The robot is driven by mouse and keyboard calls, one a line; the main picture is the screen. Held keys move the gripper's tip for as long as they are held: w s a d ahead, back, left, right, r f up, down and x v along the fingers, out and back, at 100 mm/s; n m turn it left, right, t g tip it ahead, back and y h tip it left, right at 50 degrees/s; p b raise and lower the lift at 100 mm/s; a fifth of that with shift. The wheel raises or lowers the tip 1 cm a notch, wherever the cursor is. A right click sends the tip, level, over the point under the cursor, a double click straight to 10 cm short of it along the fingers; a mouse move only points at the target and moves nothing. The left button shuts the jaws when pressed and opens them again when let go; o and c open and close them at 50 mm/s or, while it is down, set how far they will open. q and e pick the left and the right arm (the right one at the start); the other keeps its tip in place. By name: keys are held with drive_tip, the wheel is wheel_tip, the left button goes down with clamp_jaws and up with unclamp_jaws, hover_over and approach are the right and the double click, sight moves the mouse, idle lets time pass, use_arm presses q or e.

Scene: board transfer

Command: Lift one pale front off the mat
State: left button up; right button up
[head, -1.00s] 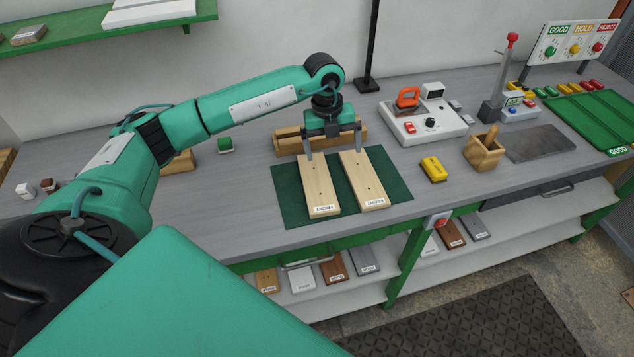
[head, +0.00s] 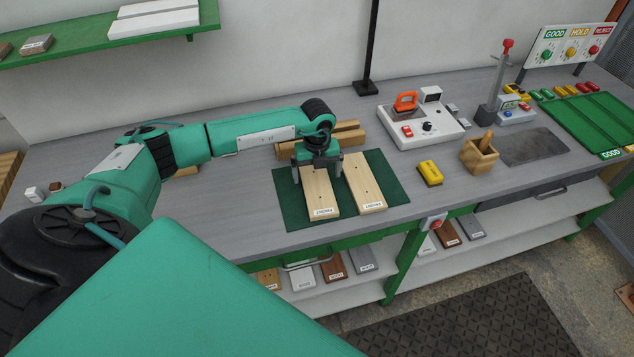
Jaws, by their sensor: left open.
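Two pale wooden fronts lie side by side on the dark green mat (head: 389,175). The left pale front (head: 322,194) and the right pale front (head: 366,188) each carry a white label at the near end. My left gripper (head: 318,176) is open, pointing down over the far part of the left front. One finger is at each long side of that front, the right one in the gap between the two fronts. I cannot tell whether the fingers touch the wood. My right gripper is not in view.
Wooden blocks (head: 348,133) lie behind the mat. To the right stand a white device with an orange handle (head: 421,126), a yellow block (head: 430,173), a wooden holder (head: 479,157) and a green tray (head: 596,123). The bench's front edge is close to the mat.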

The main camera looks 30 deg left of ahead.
sight(317, 182)
use_arm(q)
wheel_tip(317, 182, down, 2)
drive_tip(key=shift+s+p, duration=0.1)
drive_tip(key=shift+p, duration=0.3)
drive_tip(key=shift+f, duration=0.55)
drive_tip(key=c, duration=1.2)
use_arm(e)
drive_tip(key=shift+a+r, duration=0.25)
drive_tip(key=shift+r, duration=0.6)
use_arm(q)
drive_tip(key=shift+r, duration=0.15)
